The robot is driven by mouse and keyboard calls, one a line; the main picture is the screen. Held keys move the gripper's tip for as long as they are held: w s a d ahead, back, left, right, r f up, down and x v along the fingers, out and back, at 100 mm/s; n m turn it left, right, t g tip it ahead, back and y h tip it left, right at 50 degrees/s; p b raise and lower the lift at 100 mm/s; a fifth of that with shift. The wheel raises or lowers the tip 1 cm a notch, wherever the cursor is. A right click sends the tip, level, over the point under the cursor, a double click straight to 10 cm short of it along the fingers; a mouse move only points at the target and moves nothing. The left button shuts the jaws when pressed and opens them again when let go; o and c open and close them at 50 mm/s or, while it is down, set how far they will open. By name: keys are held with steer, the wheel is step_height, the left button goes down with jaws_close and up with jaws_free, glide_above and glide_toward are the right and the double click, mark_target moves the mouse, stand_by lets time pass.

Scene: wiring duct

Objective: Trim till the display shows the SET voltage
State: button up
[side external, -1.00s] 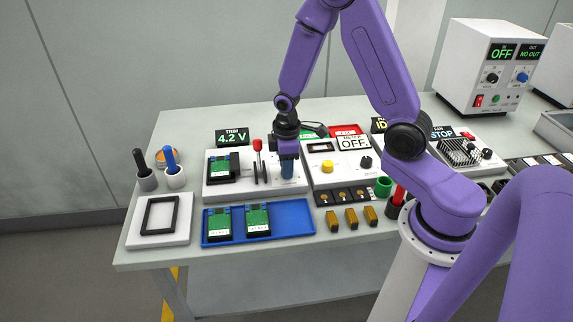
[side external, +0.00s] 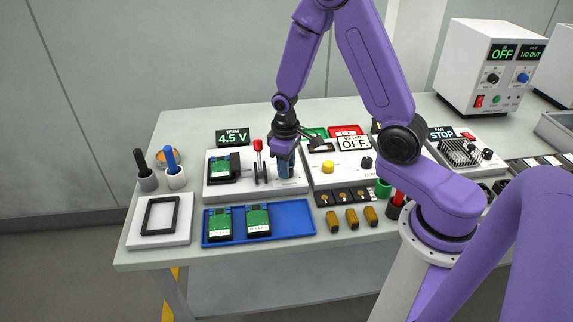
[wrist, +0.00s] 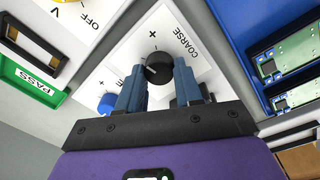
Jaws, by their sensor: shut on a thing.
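The TRIM display (side external: 232,138) reads 4.5 V above the white trim station (side external: 215,190). A green board (side external: 221,169) sits in the station's left part. My gripper (side external: 285,172) points down at the station's right part. In the wrist view, my gripper's blue fingers (wrist: 160,85) are shut on a black knob (wrist: 158,67) beside the word COARSE. I cannot read a SET value in either view.
A red-handled lever (side external: 258,147) stands just left of my gripper. A meter station (side external: 318,172) reading OFF is to the right. A blue tray (side external: 292,218) with two boards lies in front. A green PASS tray (wrist: 30,82) is near in the wrist view.

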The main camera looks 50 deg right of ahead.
stand_by(0.3)
steer(key=o, duration=1)
steer(key=shift+o, duration=0.2)
step_height(320, 180, up, 17)
steer(key=shift+s+a+r, duration=0.15)
steer(key=shift+a+r, duration=0.05)
steer(key=shift+a, duration=0.2)
